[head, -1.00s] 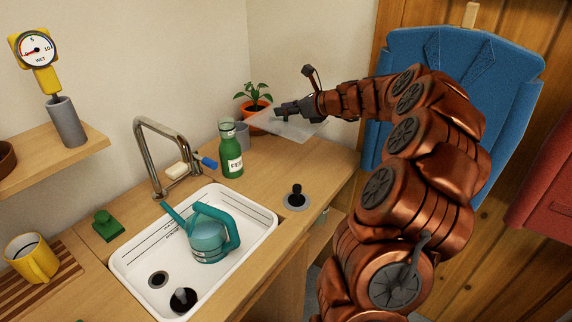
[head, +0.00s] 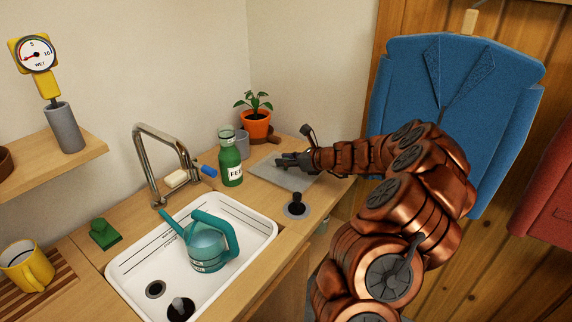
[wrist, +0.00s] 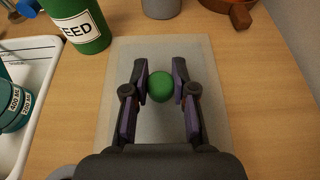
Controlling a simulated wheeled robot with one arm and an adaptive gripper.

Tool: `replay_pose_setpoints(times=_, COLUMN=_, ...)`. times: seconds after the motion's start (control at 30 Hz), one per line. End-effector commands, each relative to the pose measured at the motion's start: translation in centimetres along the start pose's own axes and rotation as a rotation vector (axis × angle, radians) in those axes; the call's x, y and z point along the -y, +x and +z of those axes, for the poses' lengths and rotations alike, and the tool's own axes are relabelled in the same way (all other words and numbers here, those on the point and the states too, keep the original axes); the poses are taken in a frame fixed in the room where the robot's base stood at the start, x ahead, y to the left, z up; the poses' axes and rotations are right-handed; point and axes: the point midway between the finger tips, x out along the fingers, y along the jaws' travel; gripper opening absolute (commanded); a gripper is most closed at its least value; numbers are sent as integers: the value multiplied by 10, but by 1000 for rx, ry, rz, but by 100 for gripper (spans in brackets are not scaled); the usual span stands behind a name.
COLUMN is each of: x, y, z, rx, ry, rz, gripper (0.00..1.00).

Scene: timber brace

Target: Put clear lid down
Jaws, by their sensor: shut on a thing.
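The clear lid (head: 268,172) is a flat, see-through rectangular sheet at the right end of the wooden counter. In the wrist view the lid (wrist: 160,52) lies under my gripper, with a round green knob near its middle. My gripper (wrist: 160,86) has its two fingers closed on the sides of that knob. In the head view my gripper (head: 285,162) is low over the counter, with the lid at or very near the surface. I cannot tell for sure whether the lid touches the wood.
A green feed bottle (head: 231,163), a grey cup (head: 242,145) and a potted plant (head: 257,124) stand close behind the lid. A black knob (head: 297,203) is in front of it. The white sink (head: 240,262) holds a teal watering can (head: 207,250).

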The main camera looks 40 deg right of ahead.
Motion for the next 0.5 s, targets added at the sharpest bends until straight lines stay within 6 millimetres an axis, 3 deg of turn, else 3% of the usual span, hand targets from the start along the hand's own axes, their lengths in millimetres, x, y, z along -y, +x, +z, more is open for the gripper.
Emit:
replay_pose_setpoints(times=0.1, x=0, y=5, z=-11, rx=0, ry=1, rz=1, gripper=0)
replay_pose_setpoints(times=0.47, x=0, y=6, z=-14, rx=1, ry=0, rz=1, gripper=0)
replay_pose_setpoints(times=0.5, x=0, y=6, z=-14, rx=0, ry=0, rz=1, gripper=29)
